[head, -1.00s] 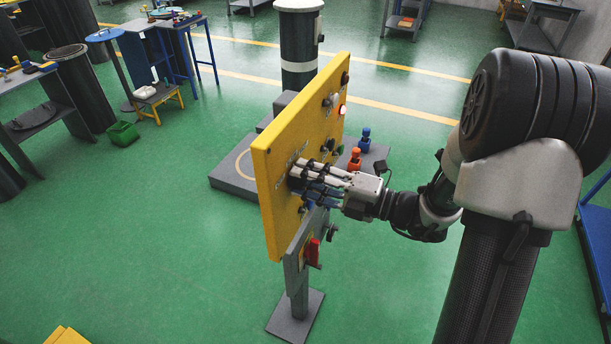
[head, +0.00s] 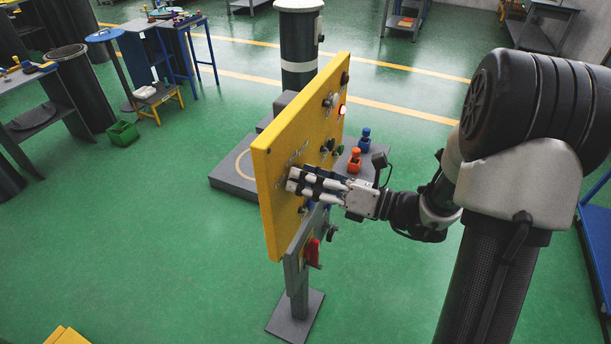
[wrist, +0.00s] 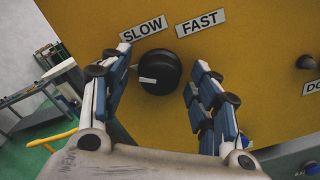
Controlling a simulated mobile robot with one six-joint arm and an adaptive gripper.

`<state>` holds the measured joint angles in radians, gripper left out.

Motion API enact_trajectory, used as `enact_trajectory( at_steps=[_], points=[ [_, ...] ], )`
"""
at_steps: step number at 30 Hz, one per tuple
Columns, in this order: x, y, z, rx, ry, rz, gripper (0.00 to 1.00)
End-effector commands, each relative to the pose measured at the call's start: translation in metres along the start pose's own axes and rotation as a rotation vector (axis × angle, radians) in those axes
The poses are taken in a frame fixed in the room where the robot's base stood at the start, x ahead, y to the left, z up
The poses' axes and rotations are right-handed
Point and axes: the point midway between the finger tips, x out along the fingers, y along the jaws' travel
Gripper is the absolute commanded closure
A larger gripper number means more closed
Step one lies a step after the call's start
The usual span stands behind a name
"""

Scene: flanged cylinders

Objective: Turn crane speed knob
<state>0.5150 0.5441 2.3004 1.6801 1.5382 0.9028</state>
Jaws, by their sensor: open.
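The crane speed knob (wrist: 158,73) is round and black on the yellow panel (head: 275,205). In the wrist view it has a white mark on its lower left side and sits below the SLOW (wrist: 142,27) and FAST (wrist: 201,22) labels. My gripper (wrist: 157,68) is open, with one blue-padded finger on each side of the knob. Gaps show between the knob and both fingers. In the head view my gripper (head: 292,181) reaches the panel's face from the right, and its fingers hide the knob. I cannot tell how far the fingertips are from the panel.
Other controls sit on the panel, including a lit button (head: 343,110) and a dark knob (wrist: 306,62) at the wrist view's right. A grey box with a red switch (head: 313,252) is below. Orange (head: 355,160) and blue (head: 365,140) flanged cylinders stand behind.

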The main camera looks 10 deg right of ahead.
Motion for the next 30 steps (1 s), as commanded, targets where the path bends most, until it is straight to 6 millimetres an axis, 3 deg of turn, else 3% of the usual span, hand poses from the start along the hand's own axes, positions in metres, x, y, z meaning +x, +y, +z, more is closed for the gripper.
enact_trajectory(
  at_steps=[4,14,30],
  points=[
    [0.000,0.000,0.000,0.001,0.000,0.000,0.33],
    [-0.002,0.000,0.000,0.002,0.000,-0.001,0.33],
    [-0.044,0.000,0.001,0.002,-0.001,-0.002,0.33]
  ],
)
